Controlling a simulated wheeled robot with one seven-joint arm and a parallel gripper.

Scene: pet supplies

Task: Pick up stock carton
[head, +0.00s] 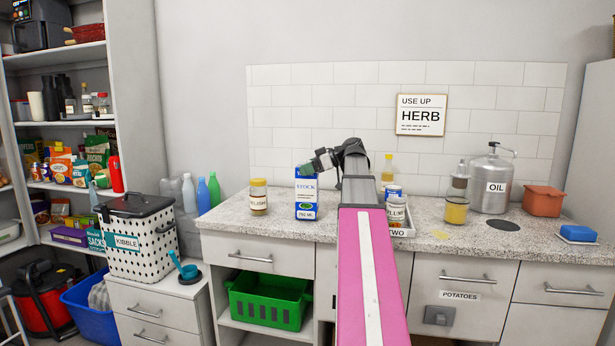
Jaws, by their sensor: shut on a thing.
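The stock carton (306,196), blue and white with "STOCK" on its front, is upright at the left part of the speckled counter (262,229). My gripper (309,168) comes from the right and is shut on the top of the carton. The fingertips are small and partly hidden against it. I cannot tell whether the carton's base touches the counter.
A jar (258,197) with a yellow lid stands just left of the carton. A tiled wall is behind.

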